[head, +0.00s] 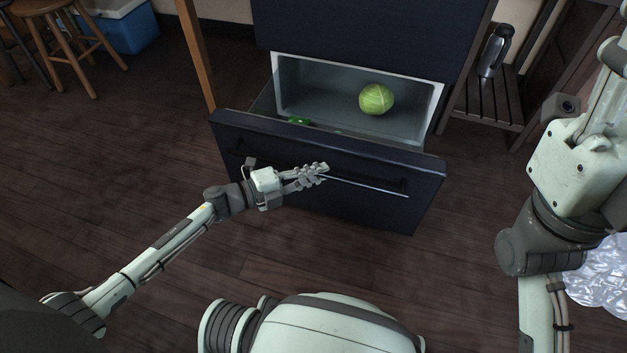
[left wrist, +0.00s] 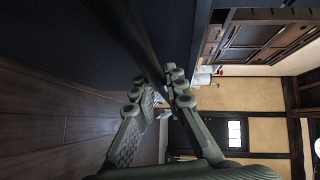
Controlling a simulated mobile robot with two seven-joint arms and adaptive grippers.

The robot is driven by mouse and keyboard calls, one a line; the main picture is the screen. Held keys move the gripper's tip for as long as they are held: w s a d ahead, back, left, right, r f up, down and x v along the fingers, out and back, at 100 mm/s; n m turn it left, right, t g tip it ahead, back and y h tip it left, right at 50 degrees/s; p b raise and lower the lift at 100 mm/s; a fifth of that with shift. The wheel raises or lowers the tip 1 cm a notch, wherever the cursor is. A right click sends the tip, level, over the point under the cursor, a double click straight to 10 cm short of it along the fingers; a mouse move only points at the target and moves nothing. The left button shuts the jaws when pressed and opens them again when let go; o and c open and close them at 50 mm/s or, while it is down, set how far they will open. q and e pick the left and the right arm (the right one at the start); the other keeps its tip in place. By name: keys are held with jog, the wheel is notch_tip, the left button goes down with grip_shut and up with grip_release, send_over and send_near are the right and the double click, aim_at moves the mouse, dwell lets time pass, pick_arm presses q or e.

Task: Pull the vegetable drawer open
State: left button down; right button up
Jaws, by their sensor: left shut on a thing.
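The vegetable drawer (head: 310,151) is dark blue and stands pulled out from the cabinet in the head view. A green cabbage (head: 376,99) lies inside it, and a small green item (head: 298,121) shows just behind its front panel. A long bar handle (head: 372,188) runs across the drawer front. My left gripper (head: 318,170) is shut on the handle near its middle. The left wrist view shows its two fingers (left wrist: 158,92) on either side of the dark bar. My right gripper is not in view; only my right arm shows at the right.
Wooden stools (head: 62,38) and a blue cooler (head: 125,27) stand at the upper left. A slatted dark shelf (head: 487,100) with a metal flask (head: 495,50) is right of the cabinet. A crinkled clear bundle (head: 603,276) lies at lower right. The wooden floor before the drawer is clear.

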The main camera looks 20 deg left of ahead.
pick_arm(q)
jog(key=shift+s, duration=0.15)
jog(key=c, duration=1.6)
grip_release()
jog(key=shift+o, duration=0.2)
jog(key=v, duration=1.2)
jog(key=shift+a, duration=0.1)
